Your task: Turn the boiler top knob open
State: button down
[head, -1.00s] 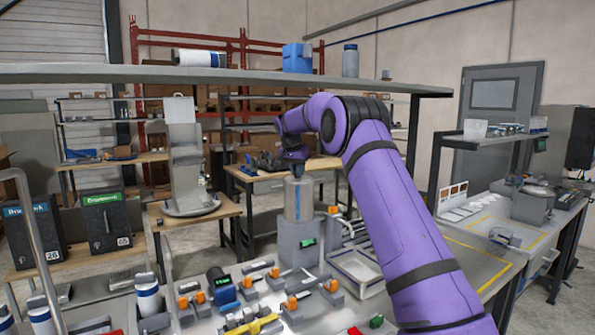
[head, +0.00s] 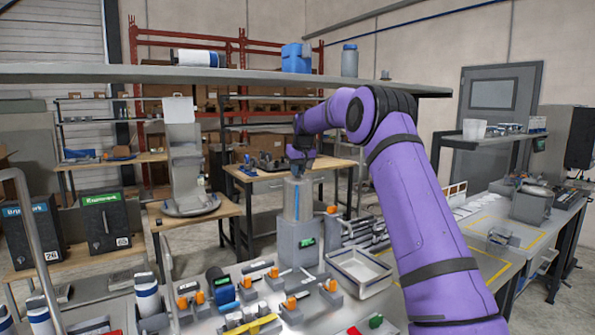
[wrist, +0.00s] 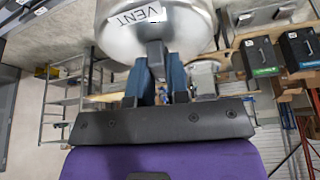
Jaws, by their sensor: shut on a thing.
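The boiler (head: 296,232) is a tall grey unit with a metallic upper cylinder, standing at the back of the bench in the head view. My gripper (head: 299,170) is at its top, pointing down, and covers the top knob there. In the wrist view, the round metal boiler top (wrist: 165,25) carries a label reading VENT. There, the two blue fingers of my gripper (wrist: 157,68) are shut on the grey top knob (wrist: 155,52). How far the knob is turned cannot be told.
A shelf (head: 230,77) runs across above the bench. A white tray (head: 358,272) sits right of the boiler. Several small orange-tipped valve blocks (head: 290,304) crowd the bench in front. White bottles (head: 147,295) stand at left.

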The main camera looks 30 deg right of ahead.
aim_at(302, 179)
jog(key=shift+n, duration=0.6)
jog(key=shift+n+y, duration=0.3)
jog(key=c, duration=1.1)
grip_release()
jog(key=v, duration=0.7)
jog(key=shift+r, duration=0.3)
jog(key=shift+s, duration=0.1)
